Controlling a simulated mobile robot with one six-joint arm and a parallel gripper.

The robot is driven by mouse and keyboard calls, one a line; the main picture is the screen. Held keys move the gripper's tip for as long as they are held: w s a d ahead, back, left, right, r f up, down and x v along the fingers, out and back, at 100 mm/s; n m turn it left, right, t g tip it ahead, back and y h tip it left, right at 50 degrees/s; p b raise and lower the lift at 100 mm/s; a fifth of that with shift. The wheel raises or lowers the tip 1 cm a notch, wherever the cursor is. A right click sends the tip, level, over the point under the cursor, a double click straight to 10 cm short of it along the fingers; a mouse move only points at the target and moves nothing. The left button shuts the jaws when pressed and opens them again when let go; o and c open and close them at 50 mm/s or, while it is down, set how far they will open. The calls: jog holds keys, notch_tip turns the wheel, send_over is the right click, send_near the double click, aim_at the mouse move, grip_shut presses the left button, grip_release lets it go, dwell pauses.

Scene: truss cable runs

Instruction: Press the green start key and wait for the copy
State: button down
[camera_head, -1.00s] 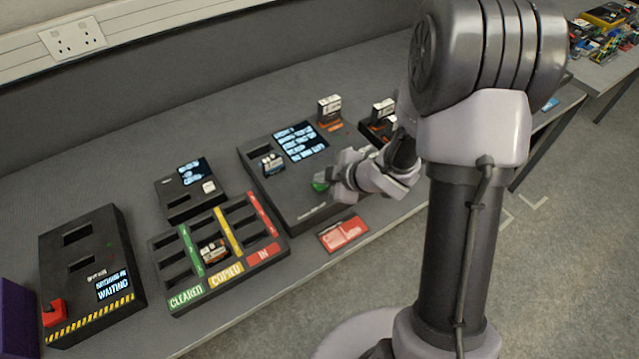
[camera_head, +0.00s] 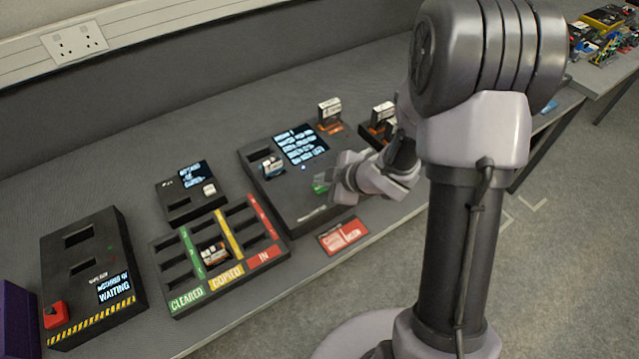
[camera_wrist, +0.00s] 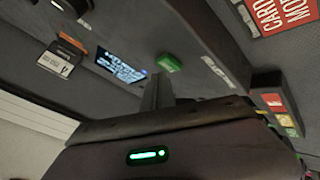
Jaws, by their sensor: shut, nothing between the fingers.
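The dark copier box (camera_head: 315,211) lies on the bench with a lit text screen (camera_head: 301,146). A card (camera_head: 272,168) stands in its left slot. The green start key (camera_head: 320,187) is on its right part, and it also shows in the wrist view (camera_wrist: 169,62). My gripper (camera_head: 338,183) is just right of the green key in the head view and partly covers that area. In the wrist view my closed fingertips (camera_wrist: 158,82) are close to the key. I cannot tell whether they touch it. The gripper is shut and empty.
A tray (camera_head: 166,245) marked cleared, copied and in holds a card (camera_head: 214,252). A box (camera_head: 75,240) with a red button stands far left, a small screen box (camera_head: 180,208) behind the tray. A red sign (camera_head: 343,236) lies in front.

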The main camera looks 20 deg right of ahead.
aim_at(323, 189)
jog(key=shift+r, duration=0.35)
notch_tip(323, 189, up, 5)
jog(key=p, duration=0.5)
jog(key=shift+r, duration=0.15)
dwell(0.3)
